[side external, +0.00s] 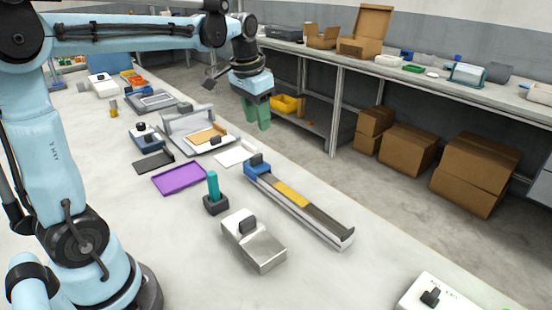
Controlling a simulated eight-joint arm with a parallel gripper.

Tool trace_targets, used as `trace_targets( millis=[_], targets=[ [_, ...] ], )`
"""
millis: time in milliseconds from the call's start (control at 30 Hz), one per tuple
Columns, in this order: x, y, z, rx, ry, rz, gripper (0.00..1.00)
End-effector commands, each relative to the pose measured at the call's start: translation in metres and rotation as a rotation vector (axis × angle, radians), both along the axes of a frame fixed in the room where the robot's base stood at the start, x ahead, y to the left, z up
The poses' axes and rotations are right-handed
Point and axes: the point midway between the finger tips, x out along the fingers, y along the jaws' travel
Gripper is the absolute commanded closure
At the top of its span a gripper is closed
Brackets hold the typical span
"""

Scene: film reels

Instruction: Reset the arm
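My gripper (257,115) hangs from my light blue arm above the far right part of the table, pointing down. Its two green fingers look close together, and I cannot tell whether they are open or shut. I see nothing clearly held between them. The gripper is raised above the table, apart from the objects below it.
A long rail device (310,212), a silver block (262,250), a black holder (216,204) with a teal peg, a purple tray (180,178) and a grey open case (190,120) stand on the table. A shelf (430,78) with boxes runs behind. The front table is mostly clear.

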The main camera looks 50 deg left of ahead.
Motion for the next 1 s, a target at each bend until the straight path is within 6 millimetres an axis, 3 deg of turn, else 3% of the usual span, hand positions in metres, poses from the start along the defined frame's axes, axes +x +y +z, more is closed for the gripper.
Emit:
trace_targets(
  millis=[267,500,700,1000],
  targets=[
    [-0.047,-0.053,-0.011,0.006,-0.184,-0.009,0.61],
    [-0.085,-0.086,-0.037,-0.017,-0.337,-0.014,0.61],
    [-0.103,-0.1,-0.056,-0.041,-0.417,-0.015,0.61],
    [-0.107,-0.104,-0.06,-0.048,-0.439,-0.015,0.61]
  ],
)
